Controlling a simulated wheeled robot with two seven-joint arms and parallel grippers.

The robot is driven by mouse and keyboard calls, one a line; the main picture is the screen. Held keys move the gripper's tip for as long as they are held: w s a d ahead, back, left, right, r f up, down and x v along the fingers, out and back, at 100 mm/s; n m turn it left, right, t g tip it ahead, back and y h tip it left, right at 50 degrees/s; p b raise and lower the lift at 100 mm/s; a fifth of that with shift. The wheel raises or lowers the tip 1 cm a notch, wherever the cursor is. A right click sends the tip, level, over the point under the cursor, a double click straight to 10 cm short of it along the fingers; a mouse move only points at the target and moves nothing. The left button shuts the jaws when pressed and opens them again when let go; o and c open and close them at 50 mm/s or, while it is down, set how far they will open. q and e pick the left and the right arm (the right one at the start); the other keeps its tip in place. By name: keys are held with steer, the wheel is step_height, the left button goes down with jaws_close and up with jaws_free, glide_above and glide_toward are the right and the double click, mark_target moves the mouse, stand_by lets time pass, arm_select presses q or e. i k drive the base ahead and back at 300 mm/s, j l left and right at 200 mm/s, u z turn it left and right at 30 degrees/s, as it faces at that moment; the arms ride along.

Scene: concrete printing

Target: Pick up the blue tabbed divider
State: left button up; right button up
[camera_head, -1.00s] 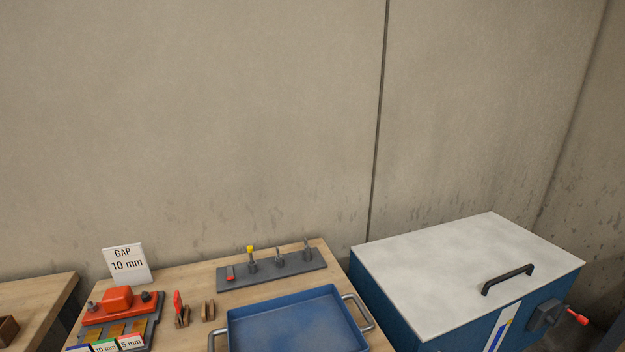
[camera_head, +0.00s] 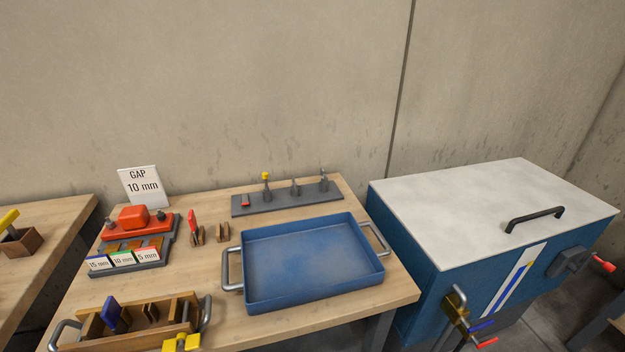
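The blue tabbed divider (camera_head: 112,314) stands tilted in a wooden box (camera_head: 140,318) with metal handles at the front left of the workbench. Small brown wooden pieces (camera_head: 150,311) stand beside it in the box. The lower front of the divider is hidden by the box. Neither of my grippers shows in the head view.
A blue tray (camera_head: 312,255) with metal handles fills the middle of the bench (camera_head: 340,316). A yellow part (camera_head: 182,343) shows at the box's front. A blue cabinet (camera_head: 430,262) stands right.

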mark_target(111, 310)
steer(key=u, duration=1.65)
